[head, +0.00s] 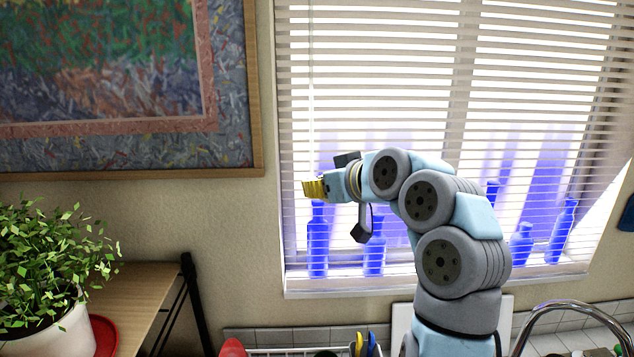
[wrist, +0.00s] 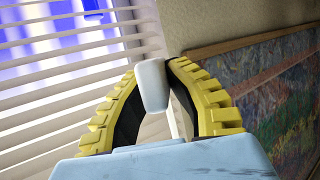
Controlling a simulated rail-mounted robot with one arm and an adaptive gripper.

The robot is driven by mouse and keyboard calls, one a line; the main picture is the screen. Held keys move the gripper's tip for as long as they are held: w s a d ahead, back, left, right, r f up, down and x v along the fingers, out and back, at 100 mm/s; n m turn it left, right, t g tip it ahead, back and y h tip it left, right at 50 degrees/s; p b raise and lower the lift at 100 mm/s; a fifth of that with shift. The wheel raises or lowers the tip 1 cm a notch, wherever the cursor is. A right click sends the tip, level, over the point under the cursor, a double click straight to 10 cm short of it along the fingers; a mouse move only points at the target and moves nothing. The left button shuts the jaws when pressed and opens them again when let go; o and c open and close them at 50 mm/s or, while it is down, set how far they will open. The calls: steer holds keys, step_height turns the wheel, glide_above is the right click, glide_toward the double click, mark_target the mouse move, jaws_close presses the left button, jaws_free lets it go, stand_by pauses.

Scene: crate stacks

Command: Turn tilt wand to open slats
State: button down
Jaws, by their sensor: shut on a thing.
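The tilt wand is a thin pale rod (head: 311,100) hanging down the left side of the white window blind (head: 380,80). In the wrist view its thick white end (wrist: 151,84) sits between the two yellow fingers. My gripper (head: 311,188), which also shows in the wrist view (wrist: 153,82), is shut on the wand. In the head view the fingers hide the wand's lower part. The blind's slats run level, with bright gaps between them. Blue bottles show through the gaps.
A framed picture (head: 120,150) hangs on the wall left of the window. A potted plant (head: 50,270) stands on a wooden table at lower left. A dish rack (head: 300,351) and a curved faucet (head: 575,310) lie below the window.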

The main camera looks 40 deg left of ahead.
steer(key=shift+r+g+p, duration=0.2)
steer(key=shift+g+p, duration=0.1)
steer(key=shift+p, duration=0.05)
steer(key=n+g+p, duration=0.2)
steer(key=p, duration=0.1)
steer(key=shift+w+r, duration=0.1)
steer(key=shift+w, duration=0.1)
steer(key=n+g+p, duration=0.2)
steer(key=p, duration=0.1)
steer(key=shift+w, duration=0.1)
steer(key=shift+n+g+p, duration=0.5)
steer(key=shift+g+p, duration=0.1)
steer(key=shift+p, duration=0.05)
steer(key=shift+a+f, duration=0.1)
steer(key=shift+f, duration=0.2)
steer(key=c, duration=1)
jaws_free()
steer(key=shift+c, duration=0.2)
